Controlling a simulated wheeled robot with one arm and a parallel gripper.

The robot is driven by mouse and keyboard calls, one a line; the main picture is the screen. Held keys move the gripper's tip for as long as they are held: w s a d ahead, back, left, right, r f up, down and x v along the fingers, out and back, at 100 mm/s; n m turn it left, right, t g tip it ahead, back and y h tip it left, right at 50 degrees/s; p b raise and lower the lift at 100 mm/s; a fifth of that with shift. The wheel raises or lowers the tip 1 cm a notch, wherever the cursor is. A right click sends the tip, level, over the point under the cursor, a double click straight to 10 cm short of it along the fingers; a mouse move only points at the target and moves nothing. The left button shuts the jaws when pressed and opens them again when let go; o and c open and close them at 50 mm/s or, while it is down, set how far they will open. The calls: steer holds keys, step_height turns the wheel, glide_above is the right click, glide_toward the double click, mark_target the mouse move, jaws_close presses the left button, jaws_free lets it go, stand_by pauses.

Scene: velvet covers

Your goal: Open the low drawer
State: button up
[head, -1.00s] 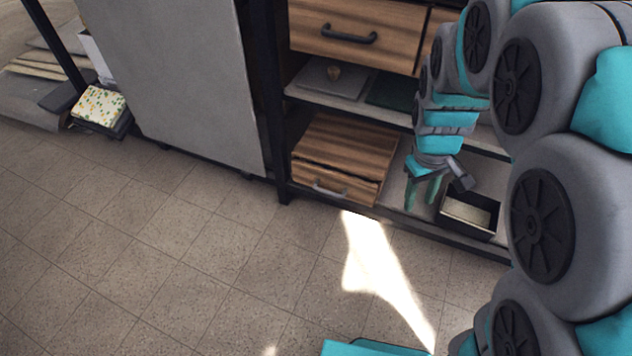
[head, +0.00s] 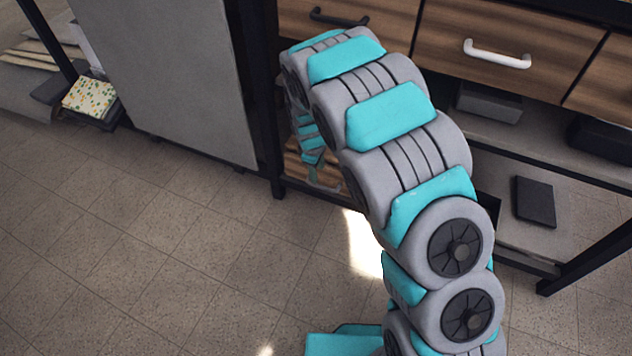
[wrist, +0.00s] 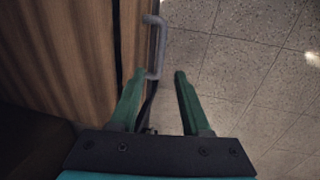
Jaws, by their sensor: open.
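The low drawer is in a small striped wooden unit (head: 296,172) on the bottom shelf; my arm hides most of it in the head view. In the wrist view its wooden front (wrist: 75,50) fills the left side, with a grey bar handle (wrist: 154,45) standing out from its edge. My gripper (wrist: 160,73) is open and empty, its green fingers pointing at the handle. The handle's near end is beside the left fingertip, on the inner side; I cannot tell whether they touch. In the head view my gripper (head: 322,184) is small and partly hidden at the drawer.
Upper drawers, one with a white handle (head: 497,53), sit above. A grey panel (head: 165,70) stands left of a black post (head: 262,100). A dark flat item (head: 535,201) lies on the bottom shelf at right. The tiled floor (head: 150,260) in front is clear.

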mark_target(320, 185)
steer(key=f, duration=0.4)
steer(key=w+f, duration=0.1)
steer(key=f, duration=0.2)
steer(key=shift+w+d+f, duration=0.1)
steer(key=shift+d, duration=0.2)
steer(key=shift+c, duration=0.2)
jaws_close()
stand_by(0.9)
